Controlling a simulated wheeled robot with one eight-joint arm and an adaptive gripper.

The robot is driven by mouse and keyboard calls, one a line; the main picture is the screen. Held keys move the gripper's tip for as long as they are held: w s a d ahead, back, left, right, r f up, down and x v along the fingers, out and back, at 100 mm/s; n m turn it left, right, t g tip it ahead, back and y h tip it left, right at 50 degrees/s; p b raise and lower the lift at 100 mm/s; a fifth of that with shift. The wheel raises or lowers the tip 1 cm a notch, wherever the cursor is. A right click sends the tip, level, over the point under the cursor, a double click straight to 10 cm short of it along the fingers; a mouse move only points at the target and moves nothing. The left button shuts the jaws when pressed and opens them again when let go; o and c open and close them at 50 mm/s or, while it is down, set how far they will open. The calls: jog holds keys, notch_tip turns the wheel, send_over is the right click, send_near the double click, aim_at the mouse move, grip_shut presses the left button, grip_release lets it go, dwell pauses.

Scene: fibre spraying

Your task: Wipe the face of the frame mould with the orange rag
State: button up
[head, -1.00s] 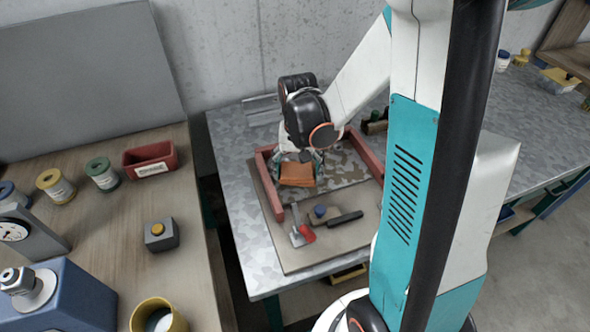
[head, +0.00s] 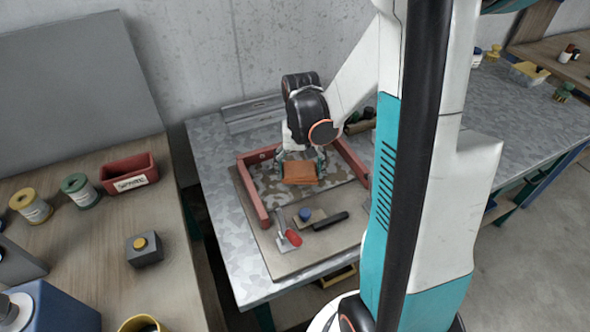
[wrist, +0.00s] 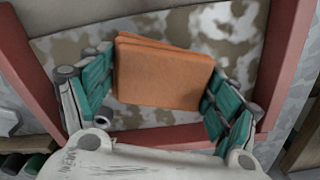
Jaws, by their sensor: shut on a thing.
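The orange rag (head: 301,172) is a folded block held by my gripper (head: 300,162) inside the red frame mould (head: 255,190). In the wrist view the teal fingers of my gripper (wrist: 158,85) are shut on the left and right sides of the rag (wrist: 163,72). The face of the mould (wrist: 75,42) is blotched brown and pale grey under and around the rag. The red side rails of the mould (wrist: 284,50) show in the wrist view. Whether the rag touches the face cannot be told.
A red-handled scraper (head: 289,234), a blue-capped item (head: 305,214) and a black-handled tool (head: 331,221) lie on the board in front of the mould. A red bin (head: 129,173) and spools stand on the left bench. The metal table (head: 222,170) has free room left of the board.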

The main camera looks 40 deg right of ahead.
aim_at(279, 188)
jog(key=shift+s+d+f+b, duration=0.15)
jog(key=shift+s+d+b, duration=0.15)
jog(key=shift+d, duration=1.25)
jog(key=shift+s+d+f+b, duration=0.1)
jog(key=shift+s+d+b, duration=0.2)
jog(key=shift+d, duration=1.3)
jog(key=shift+s+d+f+b, duration=0.15)
jog(key=shift+s+d+b, duration=0.15)
jog(key=shift+d, duration=1.25)
jog(key=shift+f, duration=0.1)
jog(key=shift+a, duration=0.15)
jog(key=shift+w+a+f+b, duration=0.1)
jog(key=shift+w+a+b, duration=0.3)
jog(key=shift+a, duration=2.2)
jog(key=shift+w+a+f+b, duration=0.15)
jog(key=shift+w+a, duration=0.45)
jog(key=shift+a, duration=1.95)
jog(key=shift+w+a+f+b, duration=0.1)
jog(key=shift+w+a+b, duration=0.3)
jog(key=shift+a, duration=2.2)
jog(key=shift+w, duration=0.1)
jog(key=shift+r, duration=0.1)
jog(key=shift+r+p, duration=2.45)
jog(key=shift+r, duration=0.45)
